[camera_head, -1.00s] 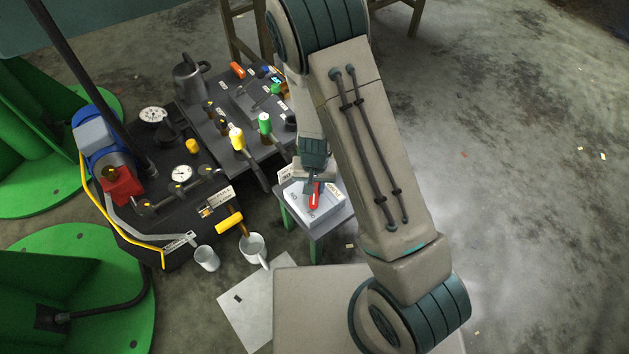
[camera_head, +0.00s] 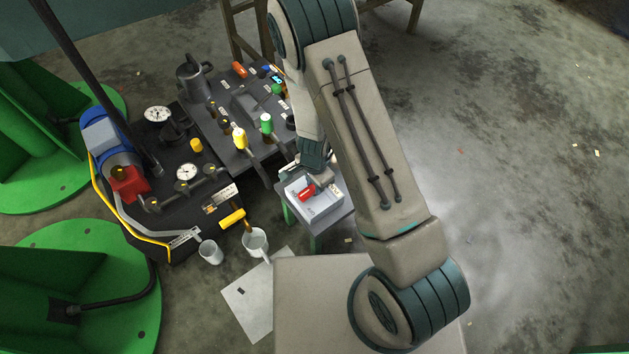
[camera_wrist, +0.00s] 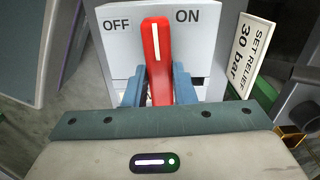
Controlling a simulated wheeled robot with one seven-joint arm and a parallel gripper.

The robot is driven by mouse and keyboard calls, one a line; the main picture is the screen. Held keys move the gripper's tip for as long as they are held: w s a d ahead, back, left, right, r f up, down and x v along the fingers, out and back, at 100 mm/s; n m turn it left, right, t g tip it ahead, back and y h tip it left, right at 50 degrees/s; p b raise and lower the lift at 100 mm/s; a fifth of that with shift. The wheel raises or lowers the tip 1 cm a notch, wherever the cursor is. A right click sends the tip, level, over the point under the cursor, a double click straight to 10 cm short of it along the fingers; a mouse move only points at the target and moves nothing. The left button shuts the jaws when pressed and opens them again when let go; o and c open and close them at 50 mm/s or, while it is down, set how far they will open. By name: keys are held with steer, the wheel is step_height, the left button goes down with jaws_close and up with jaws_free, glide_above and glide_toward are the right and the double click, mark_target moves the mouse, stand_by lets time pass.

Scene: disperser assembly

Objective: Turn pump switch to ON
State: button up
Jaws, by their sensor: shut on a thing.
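The pump switch is a white box (camera_head: 321,208) with a red handle (camera_head: 306,193) on its face. In the wrist view the red handle (camera_wrist: 157,55) stands between the OFF label (camera_wrist: 116,24) on the left and the ON label (camera_wrist: 187,16) on the right. My gripper (camera_wrist: 158,88) is shut on the red handle, with a blue finger on each side. In the head view my gripper (camera_head: 316,183) reaches over the box, and my arm hides part of it.
A "SET RELIEF 30 bar" sign (camera_wrist: 249,50) stands close to the right of the box in the wrist view. Two cups (camera_head: 254,241) stand nearby.

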steer(key=shift+s+a+m, duration=0.1)
steer(key=shift+m, duration=0.3)
steer(key=o, duration=1)
step_height(320, 180, up, 14)
steer(key=p, duration=0.6)
steer(key=shift+f, duration=0.1)
